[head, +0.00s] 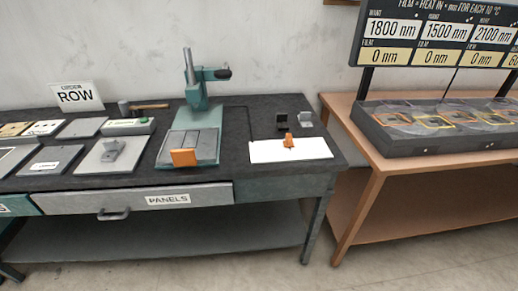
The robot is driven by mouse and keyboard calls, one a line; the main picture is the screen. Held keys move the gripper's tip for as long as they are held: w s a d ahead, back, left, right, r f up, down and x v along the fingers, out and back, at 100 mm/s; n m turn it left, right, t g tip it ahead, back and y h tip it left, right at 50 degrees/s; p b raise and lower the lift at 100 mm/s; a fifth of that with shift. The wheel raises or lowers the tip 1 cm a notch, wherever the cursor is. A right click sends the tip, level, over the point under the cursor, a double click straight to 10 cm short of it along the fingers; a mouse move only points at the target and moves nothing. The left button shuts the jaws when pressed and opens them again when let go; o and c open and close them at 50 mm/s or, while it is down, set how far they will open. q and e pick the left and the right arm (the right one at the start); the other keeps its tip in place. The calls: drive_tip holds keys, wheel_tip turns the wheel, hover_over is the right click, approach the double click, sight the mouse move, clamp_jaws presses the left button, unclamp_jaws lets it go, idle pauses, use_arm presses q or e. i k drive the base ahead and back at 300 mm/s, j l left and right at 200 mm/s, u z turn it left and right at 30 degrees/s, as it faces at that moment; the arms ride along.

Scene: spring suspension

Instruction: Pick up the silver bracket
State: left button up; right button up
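A small silver-grey bracket (306,120) stands at the back right of the dark workbench, just right of a black bracket (282,121). Another grey bracket-like piece (113,148) sits on a light grey plate (92,160) at the left. I cannot tell for sure which of the two grey pieces is the silver bracket. Both are uncovered, with nothing touching them from above. Neither of my grippers shows in the head view.
An orange bracket (289,141) is on a white sheet (262,152) in front of the small brackets. A green press (196,100) with an orange piece (184,157) stands mid-bench. A hammer (150,107) lies behind. A wooden table (350,125) with a disc tray (400,148) stands right.

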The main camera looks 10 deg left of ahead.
sight(112, 148)
drive_tip(key=u, duration=1.5)
